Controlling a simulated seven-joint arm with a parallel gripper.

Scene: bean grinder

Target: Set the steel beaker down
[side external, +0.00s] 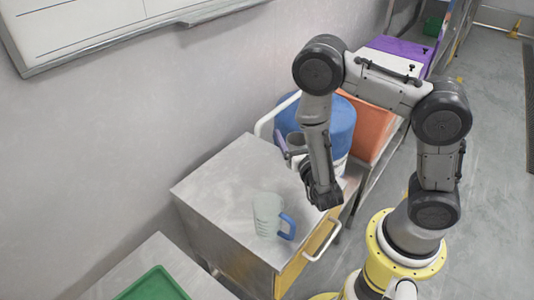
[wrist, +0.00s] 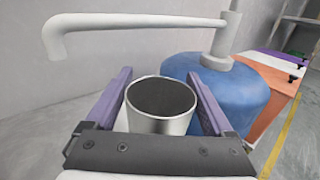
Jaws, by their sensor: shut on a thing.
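The steel beaker (wrist: 162,108) is upright between the two purple fingers of my gripper (wrist: 160,98) in the wrist view, and my gripper is shut on it. Its open top faces the camera and its inside looks dark and empty. In the side view the beaker (side external: 296,142) is a small grey shape at my gripper (side external: 287,147), raised above the far right part of the steel cabinet top (side external: 215,185). The beaker's base is hidden in the wrist view.
A clear jug with a blue handle (side external: 267,214) stands near the cabinet's front. Orange and purple bins (side external: 373,125) stand farther back. The cabinet's left part is clear.

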